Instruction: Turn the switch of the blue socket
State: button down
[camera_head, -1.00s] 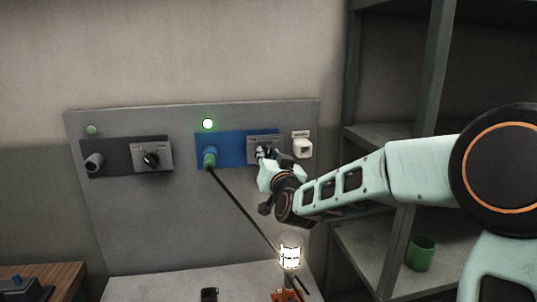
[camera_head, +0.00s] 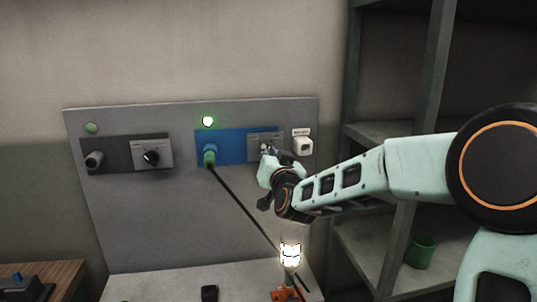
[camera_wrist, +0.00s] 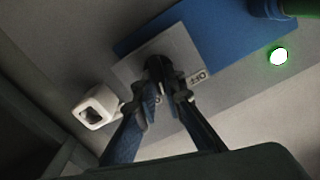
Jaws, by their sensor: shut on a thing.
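The blue socket (camera_head: 222,146) is on the grey wall panel, with a green plug (camera_head: 209,157) and a dark cable at its left. Its switch plate (camera_head: 258,141) is at its right end. My gripper (camera_head: 268,151) is at this plate and hides most of the knob. In the wrist view, my gripper (camera_wrist: 162,95) is shut on the dark knob (camera_wrist: 157,66) of the switch. The word OFF shows on the plate (camera_wrist: 180,50) beside the fingers. A green lamp (camera_head: 208,121) above the blue socket is lit.
A black socket (camera_head: 110,158) with its own knob (camera_head: 151,158) is at the left. A small white box (camera_head: 303,146) is close to the right of my gripper. A caged lamp (camera_head: 290,254) glows below. Shelves (camera_head: 380,133) with a green cup (camera_head: 421,252) stand at the right.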

jog(key=shift+m+b, duration=1.9)
jog(key=shift+b, duration=0.1)
jog(key=c, duration=2)
grip_release()
jog(key=shift+s+d, duration=0.1)
jog(key=shift+v, duration=3.65)
